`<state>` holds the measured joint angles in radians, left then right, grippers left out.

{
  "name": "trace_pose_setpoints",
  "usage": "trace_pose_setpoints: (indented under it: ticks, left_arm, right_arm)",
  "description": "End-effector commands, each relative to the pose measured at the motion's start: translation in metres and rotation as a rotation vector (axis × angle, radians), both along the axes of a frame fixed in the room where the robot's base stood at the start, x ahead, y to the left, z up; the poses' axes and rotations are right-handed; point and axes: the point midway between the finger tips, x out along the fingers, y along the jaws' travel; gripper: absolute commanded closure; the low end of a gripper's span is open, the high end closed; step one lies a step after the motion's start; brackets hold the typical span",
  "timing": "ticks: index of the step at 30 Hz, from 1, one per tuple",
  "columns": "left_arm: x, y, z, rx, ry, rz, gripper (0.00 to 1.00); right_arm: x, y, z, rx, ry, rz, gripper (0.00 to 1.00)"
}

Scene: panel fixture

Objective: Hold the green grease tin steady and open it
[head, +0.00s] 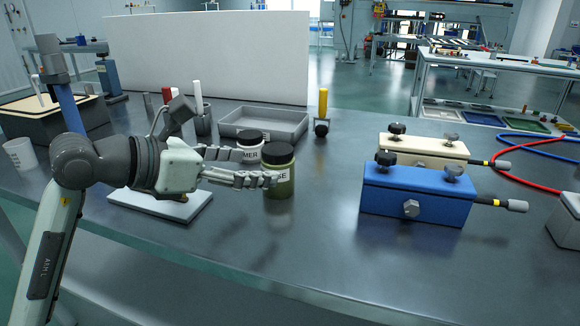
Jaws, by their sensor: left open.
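The green grease tin (280,187) stands upright on the workbench, left of the picture's middle. Its dark lid (278,153) is on, and its pale label is partly covered by a finger. My left gripper (258,167) comes in from the left with its fingers spread. One finger reaches across the front of the green tin; the other, farther back, ends in front of the white tin. I cannot tell whether the finger touches the green tin. My right gripper is not in view.
A white tin with a black lid (249,140) stands close behind the green tin. A grey tray (287,131) lies behind. A blue box (415,197) and a cream box (440,149) with knobs are at right. The bench between tins and boxes is clear.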

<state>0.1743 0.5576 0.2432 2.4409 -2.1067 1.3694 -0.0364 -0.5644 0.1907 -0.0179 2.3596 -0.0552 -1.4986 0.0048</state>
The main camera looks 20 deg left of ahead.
Motion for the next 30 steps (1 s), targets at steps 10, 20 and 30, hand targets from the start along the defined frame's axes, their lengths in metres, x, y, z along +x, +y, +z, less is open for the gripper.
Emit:
trace_pose_setpoints:
  ticks: [10,20,30]
  left_arm:
    - [0.038,-0.021,-0.012,-0.005,0.001,-0.002,0.25]
    - [0.059,-0.034,-0.023,0.000,0.000,-0.001,0.25]
    - [0.058,-0.034,-0.023,0.000,0.000,-0.001,0.50]
  right_arm:
    - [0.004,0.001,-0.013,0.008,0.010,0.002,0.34]
    - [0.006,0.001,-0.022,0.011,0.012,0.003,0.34]
    - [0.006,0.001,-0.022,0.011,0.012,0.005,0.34]
